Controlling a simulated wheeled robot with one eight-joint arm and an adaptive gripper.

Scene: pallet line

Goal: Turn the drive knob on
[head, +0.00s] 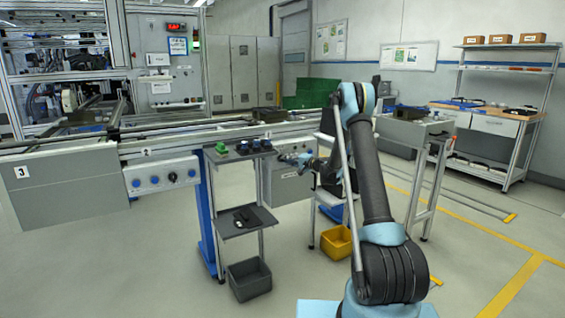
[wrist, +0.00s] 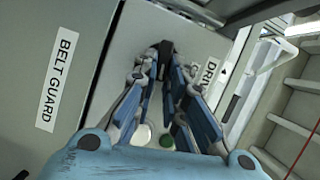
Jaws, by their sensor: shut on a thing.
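The drive knob (wrist: 167,47) is a dark knob on a grey panel (wrist: 205,38), beside a label (wrist: 208,76) of which "DRI" can be read. My gripper (wrist: 166,66) is shut on the knob, with a blue-padded finger on each side of it. The fingers hide much of the knob, and I cannot tell which way it points. In the head view my gripper (head: 303,160) is at the front of the grey box (head: 288,188) under the conveyor; the knob cannot be made out there.
A green button (wrist: 167,141) and a pale button (wrist: 143,135) show between my fingers. A "BELT GUARD" plate (wrist: 58,80) is at the left. A small stand (head: 247,220) with shelves is left of my gripper. A yellow bin (head: 336,241) is on the floor.

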